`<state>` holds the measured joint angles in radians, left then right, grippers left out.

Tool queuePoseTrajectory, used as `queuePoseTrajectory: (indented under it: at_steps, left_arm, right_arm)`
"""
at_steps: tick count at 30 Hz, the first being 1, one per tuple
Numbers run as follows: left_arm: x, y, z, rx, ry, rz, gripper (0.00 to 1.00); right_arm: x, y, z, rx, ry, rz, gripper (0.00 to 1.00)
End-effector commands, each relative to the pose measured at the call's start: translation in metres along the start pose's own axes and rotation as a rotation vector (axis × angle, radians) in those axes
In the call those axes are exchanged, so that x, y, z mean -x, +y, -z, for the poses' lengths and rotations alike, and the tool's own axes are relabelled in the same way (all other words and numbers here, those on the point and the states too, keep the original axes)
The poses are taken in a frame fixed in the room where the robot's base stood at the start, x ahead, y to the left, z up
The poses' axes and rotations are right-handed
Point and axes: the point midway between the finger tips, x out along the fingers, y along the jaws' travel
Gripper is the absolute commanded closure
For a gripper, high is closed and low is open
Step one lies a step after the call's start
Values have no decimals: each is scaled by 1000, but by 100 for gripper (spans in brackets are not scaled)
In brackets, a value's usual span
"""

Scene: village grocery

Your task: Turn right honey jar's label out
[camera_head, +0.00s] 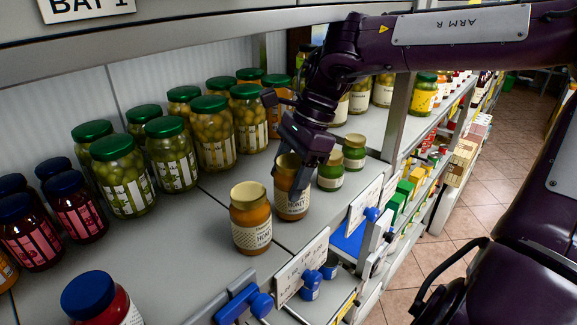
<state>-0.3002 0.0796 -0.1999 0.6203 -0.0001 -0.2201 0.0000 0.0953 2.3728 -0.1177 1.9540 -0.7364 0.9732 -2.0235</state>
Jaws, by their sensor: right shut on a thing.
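Two honey jars with gold lids stand side by side near the shelf's front edge. The left honey jar (251,222) has amber contents, and its cream label with honey lettering faces outward. The right honey jar (291,199) stands upright just behind and to the right of it. My left gripper is not in view.
Two small green jars (331,173) stand close to the right of the held jar. Green-lidded olive and pickle jars (215,135) line the back. Red jars (76,207) stand at left. Price cards (301,266) edge the shelf (180,260); the shelf is bare left of the honey.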

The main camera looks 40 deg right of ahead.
Motion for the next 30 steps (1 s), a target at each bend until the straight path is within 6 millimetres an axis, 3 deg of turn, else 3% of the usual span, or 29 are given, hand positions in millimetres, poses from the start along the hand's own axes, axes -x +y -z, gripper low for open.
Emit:
queuePoseTrajectory:
  at_steps: [14,15,18,20,30]
  left_arm:
    - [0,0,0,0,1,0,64]
    - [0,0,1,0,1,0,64]
    - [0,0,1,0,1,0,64]
    - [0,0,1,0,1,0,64]
    - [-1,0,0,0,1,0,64]
  right_arm:
    - [-4,0,1,3,0,0,80]
    - [-4,0,1,3,0,0,35]
    - [-4,0,1,2,0,0,22]
    - [-4,0,1,2,0,0,14]
    - [-5,0,2,0,1,-3,14]
